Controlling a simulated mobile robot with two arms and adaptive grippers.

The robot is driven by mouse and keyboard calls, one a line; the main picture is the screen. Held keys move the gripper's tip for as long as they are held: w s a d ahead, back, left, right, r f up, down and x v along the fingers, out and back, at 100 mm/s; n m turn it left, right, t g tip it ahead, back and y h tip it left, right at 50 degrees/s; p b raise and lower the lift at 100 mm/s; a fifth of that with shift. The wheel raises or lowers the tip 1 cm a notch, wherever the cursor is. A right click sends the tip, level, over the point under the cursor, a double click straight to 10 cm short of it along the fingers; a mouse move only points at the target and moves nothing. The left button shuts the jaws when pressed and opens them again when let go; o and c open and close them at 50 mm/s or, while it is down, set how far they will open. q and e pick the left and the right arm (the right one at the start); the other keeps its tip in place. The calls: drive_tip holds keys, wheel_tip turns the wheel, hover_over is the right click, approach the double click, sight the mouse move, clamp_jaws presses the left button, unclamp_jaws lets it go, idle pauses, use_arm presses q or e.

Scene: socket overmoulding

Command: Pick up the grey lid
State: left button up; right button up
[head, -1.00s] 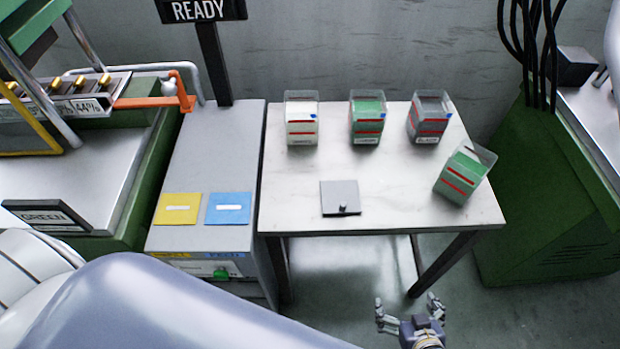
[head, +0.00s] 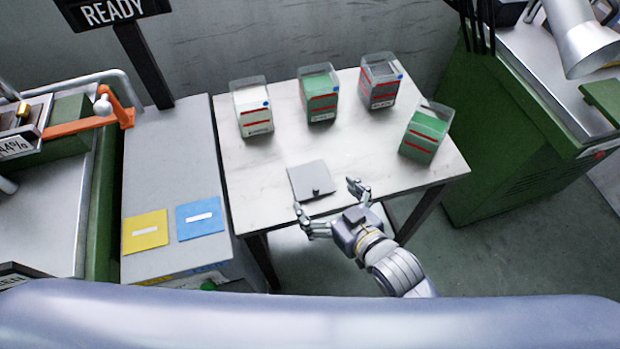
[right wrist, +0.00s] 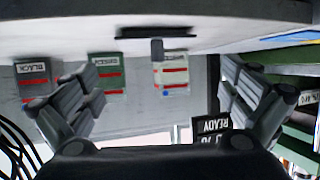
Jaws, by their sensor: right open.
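The grey lid (head: 309,180) is a flat square plate with a small dark knob (head: 316,191) near its front edge. It lies flat near the front edge of the white table (head: 262,206). My right gripper (head: 327,196) is open and empty just in front of the lid, its two fingers spread either side of the knob. In the right wrist view, which is upside down, the lid shows as a thin dark edge (right wrist: 157,33), with its knob (right wrist: 157,50) centred between the open fingers (right wrist: 158,75). My left gripper is not in view.
A white-filled bin (head: 253,112), a green one (head: 320,98) and a dark grey one (head: 380,85) stand along the table's back. Another green-filled bin (head: 424,137) stands at the right. Yellow (head: 145,231) and blue (head: 199,218) squares lie on the grey cabinet at left.

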sight(318, 188)
drive_tip(key=x, duration=0.5)
drive_tip(key=shift+d+f, duration=0.15)
drive_tip(key=shift+d, duration=0.1)
drive_tip(key=c, duration=1)
